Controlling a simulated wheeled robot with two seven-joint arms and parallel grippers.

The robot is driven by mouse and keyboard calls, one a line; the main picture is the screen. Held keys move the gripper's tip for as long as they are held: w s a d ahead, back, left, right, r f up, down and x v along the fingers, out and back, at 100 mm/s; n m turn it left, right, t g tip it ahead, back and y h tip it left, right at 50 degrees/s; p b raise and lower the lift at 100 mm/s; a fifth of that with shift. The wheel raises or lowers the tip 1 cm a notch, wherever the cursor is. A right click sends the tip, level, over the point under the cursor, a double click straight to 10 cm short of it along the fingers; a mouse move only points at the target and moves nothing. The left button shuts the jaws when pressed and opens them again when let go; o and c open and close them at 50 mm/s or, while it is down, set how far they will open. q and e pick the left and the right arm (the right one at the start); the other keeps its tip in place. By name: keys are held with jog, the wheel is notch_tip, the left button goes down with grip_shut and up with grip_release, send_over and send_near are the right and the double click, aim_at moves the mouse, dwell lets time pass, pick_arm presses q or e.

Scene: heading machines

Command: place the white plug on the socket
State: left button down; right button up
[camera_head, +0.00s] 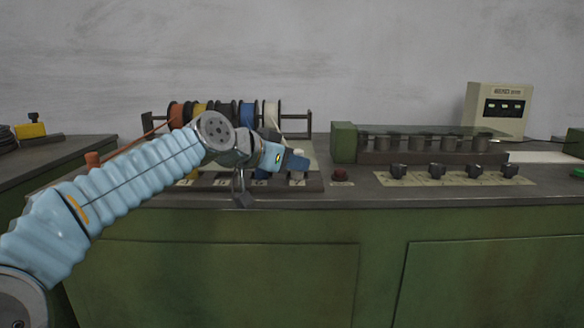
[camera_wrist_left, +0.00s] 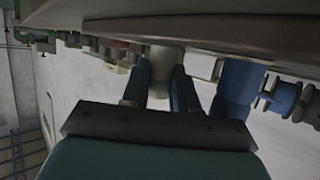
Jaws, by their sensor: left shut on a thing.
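My left gripper (camera_head: 298,163) reaches in from the left over the front right part of a panel (camera_head: 313,186) on the bench. In the left wrist view the plug (camera_wrist_left: 161,68) is a pale cylinder between the two dark fingers of the gripper (camera_wrist_left: 160,88). The fingers and arm hide much of the panel, and I cannot make out the socket or whether the plug touches it. My right gripper is not in view.
Behind the arm stands a rack of coloured wire spools, with a white spool (camera_head: 271,115) at its right end. A blue plug (camera_head: 262,174) is close left of the gripper. A red button (camera_head: 340,174) and several black knobs (camera_head: 437,170) lie to the right.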

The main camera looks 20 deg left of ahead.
pick_arm(q)
jog(key=shift+f, duration=0.1)
jog(key=shift+f, duration=0.15)
jog(key=c, duration=1.1)
grip_release()
jog(key=shift+c, duration=0.2)
jog(key=shift+s+a+r, duration=0.1)
jog(key=shift+s+r, duration=0.05)
jog(key=shift+r, duration=0.15)
jog(key=b+v, duration=0.1)
jog(key=v, duration=1)
jog(key=shift+s+a, duration=0.1)
jog(key=shift+s, duration=0.2)
